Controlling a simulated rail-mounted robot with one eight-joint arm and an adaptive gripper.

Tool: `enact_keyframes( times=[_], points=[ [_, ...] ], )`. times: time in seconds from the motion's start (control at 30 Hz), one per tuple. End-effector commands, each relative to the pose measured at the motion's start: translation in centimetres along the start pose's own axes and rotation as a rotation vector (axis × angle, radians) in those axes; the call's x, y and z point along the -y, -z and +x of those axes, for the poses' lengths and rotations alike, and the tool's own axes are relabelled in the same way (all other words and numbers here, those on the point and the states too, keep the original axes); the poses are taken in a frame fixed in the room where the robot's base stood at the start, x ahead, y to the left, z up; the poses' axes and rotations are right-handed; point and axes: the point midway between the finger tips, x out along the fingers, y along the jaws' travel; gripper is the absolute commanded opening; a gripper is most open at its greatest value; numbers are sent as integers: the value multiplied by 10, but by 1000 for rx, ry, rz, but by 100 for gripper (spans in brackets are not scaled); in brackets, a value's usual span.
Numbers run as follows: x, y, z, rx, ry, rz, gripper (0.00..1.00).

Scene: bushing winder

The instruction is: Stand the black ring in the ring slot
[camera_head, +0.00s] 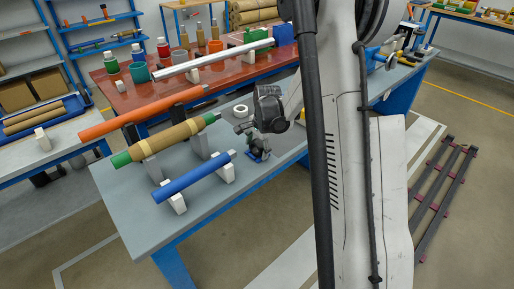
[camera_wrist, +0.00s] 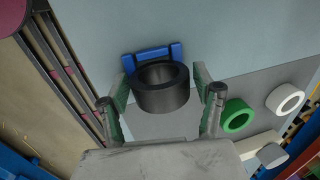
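The black ring (camera_wrist: 160,92) is between the fingers of my gripper (camera_wrist: 162,78) in the wrist view, with its hole facing up toward the camera. My gripper is open around the ring, with a narrow gap showing at the right finger. A blue holder (camera_wrist: 152,53), which looks like the ring slot, sits just behind the ring and is partly hidden by it. Whether the ring rests in the holder I cannot tell. In the head view my gripper (camera_head: 246,128) is low over the grey table, close to the blue holder (camera_head: 258,155); the ring is not clearly visible there.
A green ring (camera_wrist: 238,116) and a white ring (camera_wrist: 285,99) lie to the right in the wrist view.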

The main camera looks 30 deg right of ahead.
Motion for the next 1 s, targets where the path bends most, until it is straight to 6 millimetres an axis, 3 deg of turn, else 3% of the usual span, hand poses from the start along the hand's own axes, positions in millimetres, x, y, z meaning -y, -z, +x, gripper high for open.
enact_keyframes(
  times=[0.47,1.0],
  points=[
    [0,0,-10,0,0,0,73],
    [0,0,-98,0,0,1,73]
  ],
)
